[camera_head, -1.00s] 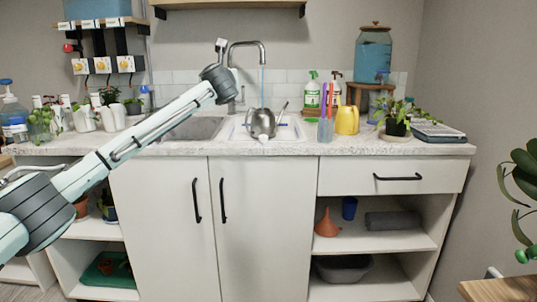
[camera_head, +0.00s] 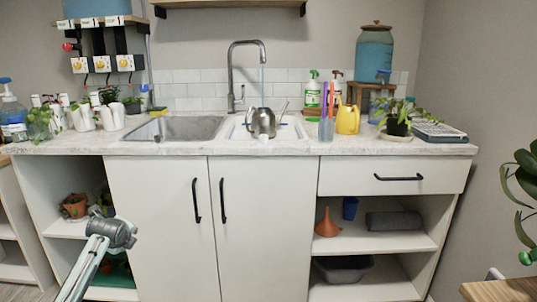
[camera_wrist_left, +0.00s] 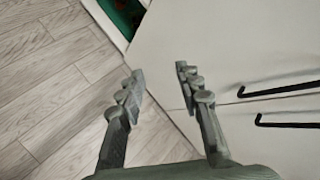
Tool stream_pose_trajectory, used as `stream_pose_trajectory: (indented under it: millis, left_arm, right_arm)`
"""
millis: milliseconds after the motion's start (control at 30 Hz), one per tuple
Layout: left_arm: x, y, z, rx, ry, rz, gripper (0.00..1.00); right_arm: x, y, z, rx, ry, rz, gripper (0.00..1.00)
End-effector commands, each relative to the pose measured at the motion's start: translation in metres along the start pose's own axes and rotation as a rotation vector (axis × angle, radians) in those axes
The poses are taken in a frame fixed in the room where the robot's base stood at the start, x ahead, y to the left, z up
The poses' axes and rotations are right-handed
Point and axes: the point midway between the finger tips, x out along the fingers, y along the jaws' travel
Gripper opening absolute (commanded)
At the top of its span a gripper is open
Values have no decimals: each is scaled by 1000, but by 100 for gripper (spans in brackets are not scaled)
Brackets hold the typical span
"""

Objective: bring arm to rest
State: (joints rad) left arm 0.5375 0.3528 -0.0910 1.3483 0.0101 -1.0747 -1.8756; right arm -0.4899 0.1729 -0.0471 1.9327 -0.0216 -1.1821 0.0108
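My left arm (camera_head: 100,245) comes in at the lower left of the head view, low in front of the open shelves and beside the white cabinet doors. Its fingers cannot be made out there. In the left wrist view my left gripper (camera_wrist_left: 160,72) is open, with its two fingers apart and nothing between them. Past the fingers are the wooden floor (camera_wrist_left: 45,95) and the cabinet front (camera_wrist_left: 220,45). My right gripper is not in view.
The door handles (camera_head: 196,200) stick out to the right of my arm. On the counter (camera_head: 350,147), a metal watering can (camera_head: 263,122) stands in the sink under the tap (camera_head: 231,75), where a thin stream of water shows. A green tray (camera_wrist_left: 123,14) lies low by the gripper.

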Motion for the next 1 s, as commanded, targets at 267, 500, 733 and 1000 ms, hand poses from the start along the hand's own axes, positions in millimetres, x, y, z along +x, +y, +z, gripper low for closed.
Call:
stream_pose_trajectory:
  millis: [267, 500, 733, 1000]
  left_arm:
    - [-3, -1, 0, -640, -8, 24, 35]
    - [-4, 8, -1, -1288, -39, 55, 35]
    - [-4, 14, -1, -1748, -78, 68, 35]
    - [-4, 83, -74, -1830, -82, 173, 35]
  right_arm:
    - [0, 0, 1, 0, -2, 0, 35]
    - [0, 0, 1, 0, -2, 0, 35]
    - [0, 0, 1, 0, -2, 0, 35]
    - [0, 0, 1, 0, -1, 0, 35]
